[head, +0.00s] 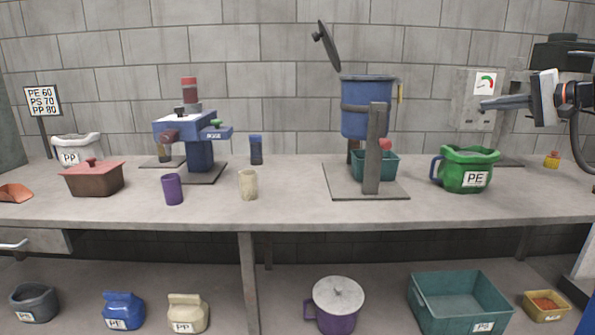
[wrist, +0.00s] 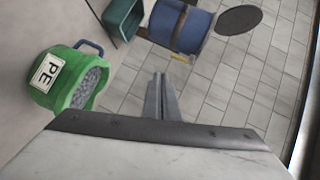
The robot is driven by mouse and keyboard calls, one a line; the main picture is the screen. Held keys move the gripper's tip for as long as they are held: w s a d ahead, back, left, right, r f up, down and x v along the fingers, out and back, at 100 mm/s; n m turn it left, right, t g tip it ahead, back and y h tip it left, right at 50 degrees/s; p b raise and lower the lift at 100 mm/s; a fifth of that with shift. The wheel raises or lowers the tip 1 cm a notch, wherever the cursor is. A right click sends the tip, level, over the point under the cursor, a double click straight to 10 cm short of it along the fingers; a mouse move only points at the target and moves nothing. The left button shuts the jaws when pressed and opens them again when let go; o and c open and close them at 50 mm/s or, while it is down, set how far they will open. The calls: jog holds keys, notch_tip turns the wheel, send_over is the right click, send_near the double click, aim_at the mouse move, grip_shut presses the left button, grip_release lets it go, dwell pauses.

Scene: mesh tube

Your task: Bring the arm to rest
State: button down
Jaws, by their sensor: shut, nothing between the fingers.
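My gripper (head: 484,104) is at the upper right in the head view, raised above the bench and pointing left. Its fingers are shut with nothing between them. In the wrist view the closed fingers (wrist: 160,78) show at the centre, over the tiled wall. The green PE container (head: 467,169) stands on the bench below and left of my gripper, apart from it. In the wrist view the green PE container (wrist: 72,84) is at the left and holds grey granules.
A blue drum (head: 367,108) with its lid (head: 328,46) raised sits on a stand, with a teal bin (head: 376,168) beneath. A gauge box (head: 474,98) is behind my gripper. A blue machine (head: 190,130), cups and a red-brown lidded box (head: 93,178) are further left.

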jog(key=s+a+f+n+g+h, duration=0.1)
jog(key=s+a+f+g+h, duration=0.15)
jog(key=s+a+f, duration=0.7)
jog(key=s+a+f+n+g+h, duration=0.1)
jog(key=s+a+f+n+g, duration=0.15)
jog(key=s+a+f, duration=0.7)
jog(key=s+a+f+n+g+h, duration=0.1)
jog(key=s+a+f+n+h, duration=0.1)
jog(key=s+f, duration=0.7)
jog(key=s+a+f+n+g+h, duration=0.1)
jog(key=s+a+f+n+h, duration=0.2)
jog(key=s+f, duration=0.7)
jog(key=shift+s+a+f+g, duration=0.2)
jog(key=shift+s+a+g, duration=0.1)
jog(key=shift+s, duration=0.6)
